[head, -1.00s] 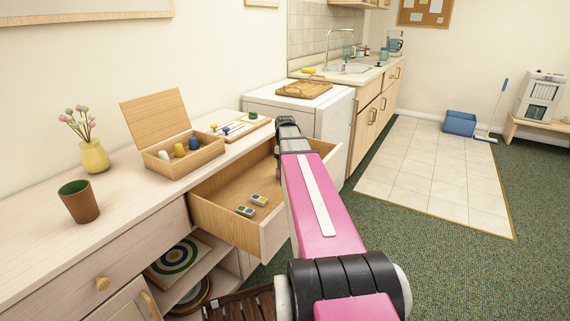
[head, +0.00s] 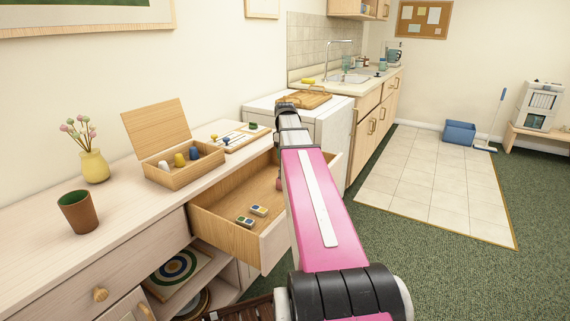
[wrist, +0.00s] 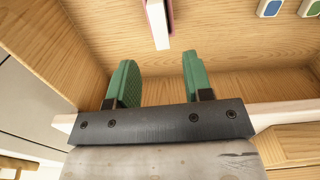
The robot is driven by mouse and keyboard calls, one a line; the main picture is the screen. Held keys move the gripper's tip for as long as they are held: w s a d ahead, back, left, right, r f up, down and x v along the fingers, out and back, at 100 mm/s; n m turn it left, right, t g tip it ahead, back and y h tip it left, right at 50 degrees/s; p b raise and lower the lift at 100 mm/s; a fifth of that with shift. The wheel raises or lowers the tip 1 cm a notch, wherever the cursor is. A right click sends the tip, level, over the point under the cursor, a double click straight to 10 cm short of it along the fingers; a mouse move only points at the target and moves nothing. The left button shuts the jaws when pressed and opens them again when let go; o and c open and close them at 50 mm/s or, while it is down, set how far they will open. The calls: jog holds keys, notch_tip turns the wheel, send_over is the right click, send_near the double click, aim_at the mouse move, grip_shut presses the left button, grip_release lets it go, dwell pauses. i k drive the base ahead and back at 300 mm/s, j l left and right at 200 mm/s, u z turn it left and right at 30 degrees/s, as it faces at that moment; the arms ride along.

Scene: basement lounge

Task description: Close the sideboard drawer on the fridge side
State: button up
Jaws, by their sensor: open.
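The sideboard (head: 130,232) runs along the left wall. Its drawer (head: 224,228) at the end near the low white fridge (head: 335,122) is pulled well out. Two small blocks with coloured faces (head: 251,215) lie in it. My arm crosses over the drawer's right part in the head view and hides its front and my fingertips. In the wrist view my gripper (wrist: 158,78) is open, its two green fingers apart with nothing between them. The drawer's wooden inside (wrist: 240,55) fills that view, and a pale wall edge (wrist: 285,112) passes beneath the gripper. I cannot tell whether they touch.
On the sideboard top stand a brown cup (head: 77,212), a yellow vase (head: 94,166), an open wooden box (head: 178,168) and a game board (head: 238,137). A pink and white item (wrist: 157,22) shows in the wrist view. Green carpet (head: 470,275) is clear at right.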

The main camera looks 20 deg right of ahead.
aim_at(212, 215)
jog(key=k+l, duration=0.8)
jog(key=l, duration=0.15)
